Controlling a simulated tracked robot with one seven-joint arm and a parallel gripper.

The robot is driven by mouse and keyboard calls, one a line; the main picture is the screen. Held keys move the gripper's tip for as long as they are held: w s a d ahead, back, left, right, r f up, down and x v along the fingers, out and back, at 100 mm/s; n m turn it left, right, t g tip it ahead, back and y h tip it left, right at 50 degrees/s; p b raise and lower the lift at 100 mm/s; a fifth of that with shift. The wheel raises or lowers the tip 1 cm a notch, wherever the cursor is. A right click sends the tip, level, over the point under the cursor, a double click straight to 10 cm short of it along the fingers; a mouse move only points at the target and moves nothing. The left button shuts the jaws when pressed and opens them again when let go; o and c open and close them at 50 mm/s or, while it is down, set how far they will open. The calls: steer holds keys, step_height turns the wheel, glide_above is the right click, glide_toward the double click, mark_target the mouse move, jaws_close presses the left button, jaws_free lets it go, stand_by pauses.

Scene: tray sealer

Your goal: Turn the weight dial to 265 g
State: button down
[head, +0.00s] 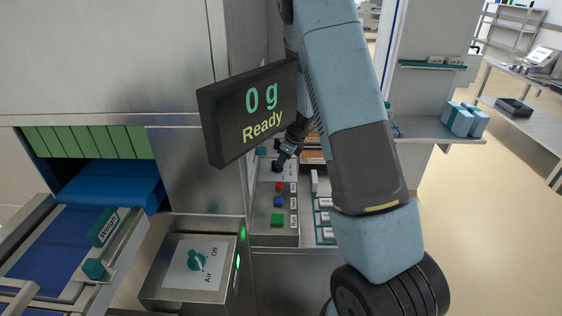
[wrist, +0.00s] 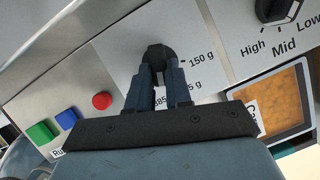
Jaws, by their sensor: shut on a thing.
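The weight dial (wrist: 158,54) is a dark knob on a pale panel in the wrist view. My gripper (wrist: 160,68) is shut on it, with one finger on each side. The label "150 g" reads to the right of the dial. Two more labels are partly hidden by my fingers, one starting "385" and one ending "5 g". The dial's pointer is hidden, so its setting cannot be read. In the head view my gripper (head: 281,158) is small at the control panel, beyond my arm. The display (head: 250,110) reads "0 g" and "Ready".
A red button (wrist: 102,101), a blue button (wrist: 67,119) and a green button (wrist: 40,133) sit left of the dial. A black High/Mid/Low knob (wrist: 275,8) is at the upper right. An Air/Off switch box (head: 190,270) stands in the foreground of the head view.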

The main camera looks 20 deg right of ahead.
steer(key=n, duration=0.2)
steer(key=n+g, duration=0.1)
steer(key=shift+w+d+n+y, duration=0.15)
steer(key=shift+w+n+y, duration=0.2)
steer(key=shift+n+y, duration=0.05)
steer(key=shift+w+r+n+g, duration=0.15)
steer(key=shift+n+g, duration=0.3)
steer(key=shift+n, duration=0.55)
steer(key=shift+w+f+n+g, duration=0.15)
steer(key=shift+n+g, duration=0.3)
steer(key=shift+n, duration=0.55)
steer(key=shift+r, duration=0.15)
steer(key=c, duration=1)
jaws_free()
steer(key=shift+c, duration=0.2)
steer(key=v, duration=1.3)
steer(key=shift+d+r, duration=0.15)
steer(key=shift+d, duration=0.05)
